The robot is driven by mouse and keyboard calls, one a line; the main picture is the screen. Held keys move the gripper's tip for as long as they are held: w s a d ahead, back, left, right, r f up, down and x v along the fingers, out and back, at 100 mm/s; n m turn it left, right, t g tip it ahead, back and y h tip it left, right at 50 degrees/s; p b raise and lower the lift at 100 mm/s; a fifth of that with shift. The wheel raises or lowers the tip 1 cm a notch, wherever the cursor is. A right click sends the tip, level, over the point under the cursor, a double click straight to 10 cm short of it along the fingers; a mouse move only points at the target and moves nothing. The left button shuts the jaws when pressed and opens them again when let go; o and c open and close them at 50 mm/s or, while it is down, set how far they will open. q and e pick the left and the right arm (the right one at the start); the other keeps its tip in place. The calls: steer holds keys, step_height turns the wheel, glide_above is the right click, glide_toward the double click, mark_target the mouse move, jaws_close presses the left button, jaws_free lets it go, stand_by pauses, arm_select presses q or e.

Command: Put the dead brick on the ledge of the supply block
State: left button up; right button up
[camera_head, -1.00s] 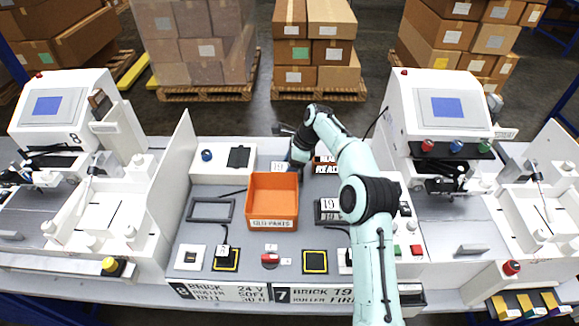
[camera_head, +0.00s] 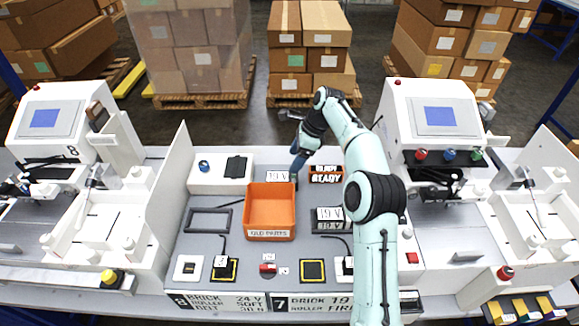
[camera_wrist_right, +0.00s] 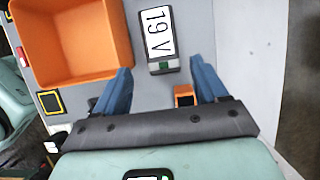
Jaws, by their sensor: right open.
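A grey brick with a white "19 V" label (camera_head: 277,175) lies behind the orange bin; in the right wrist view the brick (camera_wrist_right: 158,35) has a small green patch at its near end. Another brick labelled "19 V" (camera_head: 328,214) lies in a dark frame to the right of the bin. I cannot tell which is dead. My right gripper (camera_head: 296,172) is open and empty, its blue fingers down beside the rear brick; in the wrist view its fingertips (camera_wrist_right: 160,76) are apart, with the brick just ahead. A white block (camera_head: 207,177) stands left; I cannot tell if it is the supply block. My left gripper is out of view.
The orange "OLD PARTS" bin (camera_head: 270,208) is empty. An empty dark frame (camera_head: 208,221) lies left of the bin. White machines (camera_head: 432,110) flank the grey panel.

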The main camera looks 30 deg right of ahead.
steer(key=v, duration=0.3)
steer(key=shift+s, duration=0.1)
steer(key=shift+f, duration=0.1)
stand_by(0.4)
